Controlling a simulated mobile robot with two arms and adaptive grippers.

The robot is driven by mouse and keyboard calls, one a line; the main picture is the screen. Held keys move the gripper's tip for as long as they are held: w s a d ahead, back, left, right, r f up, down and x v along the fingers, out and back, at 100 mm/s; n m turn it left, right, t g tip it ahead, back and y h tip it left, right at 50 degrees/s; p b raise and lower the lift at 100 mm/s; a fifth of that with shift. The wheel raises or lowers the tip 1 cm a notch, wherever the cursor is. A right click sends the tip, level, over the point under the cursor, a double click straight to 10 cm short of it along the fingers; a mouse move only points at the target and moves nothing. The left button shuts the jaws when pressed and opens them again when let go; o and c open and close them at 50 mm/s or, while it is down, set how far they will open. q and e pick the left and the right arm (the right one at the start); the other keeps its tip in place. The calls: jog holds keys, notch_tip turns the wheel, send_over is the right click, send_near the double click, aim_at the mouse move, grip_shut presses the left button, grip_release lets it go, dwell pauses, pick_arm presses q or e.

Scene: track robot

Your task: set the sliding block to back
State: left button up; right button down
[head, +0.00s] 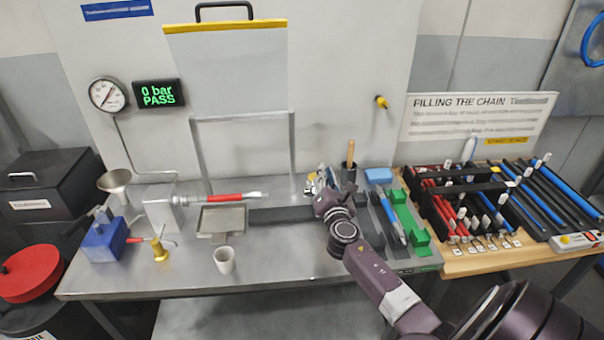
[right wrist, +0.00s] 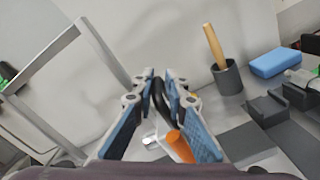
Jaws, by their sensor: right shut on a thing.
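My right gripper (head: 320,182) is over the back of the metal bench, right of the upright metal frame. In the right wrist view its two blue-padded fingers (right wrist: 160,92) are closed around a slim black upright piece (right wrist: 161,103). A white and orange part (right wrist: 176,146) shows just below the fingers. The fingers and wrist hide most of the held piece and what it stands on. A flat dark grey bar (head: 280,215) lies on the bench left of the gripper. I cannot tell for sure which part is the sliding block. My left gripper is not in view.
A cup with a wooden-handled tool (head: 349,172) and a blue block (head: 378,175) stand close right of the gripper. The metal frame (head: 293,150) rises to its left. Grey and green holders (head: 408,232) fill the bench's right end.

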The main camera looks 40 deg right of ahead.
jog(key=shift+s+d+r, duration=0.1)
jog(key=shift+s+d, duration=0.2)
jog(key=shift+d, duration=0.3)
jog(key=c, duration=2.2)
grip_release()
jog(key=shift+o, duration=0.8)
jog(key=shift+w, duration=0.15)
jog(key=shift+a, duration=0.1)
jog(key=v, duration=1.2)
